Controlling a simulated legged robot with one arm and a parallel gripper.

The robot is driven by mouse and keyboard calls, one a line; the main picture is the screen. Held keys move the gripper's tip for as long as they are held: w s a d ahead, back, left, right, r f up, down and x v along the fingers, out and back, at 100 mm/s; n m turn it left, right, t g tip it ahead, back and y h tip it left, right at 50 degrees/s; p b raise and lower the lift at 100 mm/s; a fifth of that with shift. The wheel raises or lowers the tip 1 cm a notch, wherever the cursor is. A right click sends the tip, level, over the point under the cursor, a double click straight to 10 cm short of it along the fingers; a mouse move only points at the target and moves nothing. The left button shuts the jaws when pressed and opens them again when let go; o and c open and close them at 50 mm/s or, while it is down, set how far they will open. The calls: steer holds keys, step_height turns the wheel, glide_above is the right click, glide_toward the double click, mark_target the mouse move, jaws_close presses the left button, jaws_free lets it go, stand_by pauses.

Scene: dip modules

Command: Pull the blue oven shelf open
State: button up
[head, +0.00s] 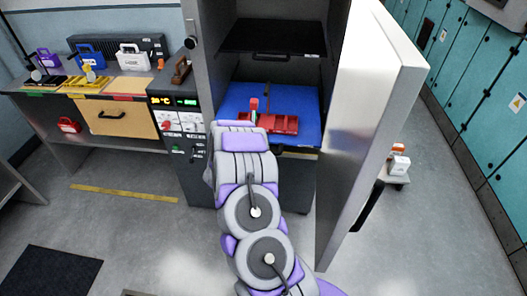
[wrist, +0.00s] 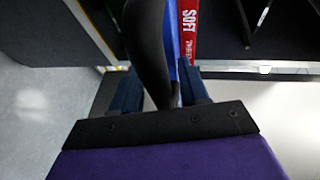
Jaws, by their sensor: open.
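The blue oven shelf (head: 307,103) sits inside the open oven cabinet, below a black upper shelf. A red tray (head: 280,123) lies on it; a red part with white lettering (wrist: 188,30) shows in the wrist view. My arm reaches to the shelf's front edge and hides part of it; my gripper's fingers are hidden in the head view. In the wrist view my gripper (wrist: 157,78) is open, its dark blue fingers either side of a dark curved bar (wrist: 147,40), which looks like the shelf handle. I cannot tell if they touch it. A blue strip (wrist: 184,72) of the shelf shows beside it.
The oven door (head: 365,110) stands wide open to the right of my arm. The black upper shelf (head: 272,38) is above. A bench with a yellow drawer (head: 120,117) and small cases is at left. A low cart (head: 396,178) stands beyond the door. The floor at left is mostly clear.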

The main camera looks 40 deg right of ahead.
steer(key=p+v, duration=0.2)
steer(key=v, duration=1.5)
steer(key=shift+a+p, duration=0.25)
steer(key=shift+p, duration=0.1)
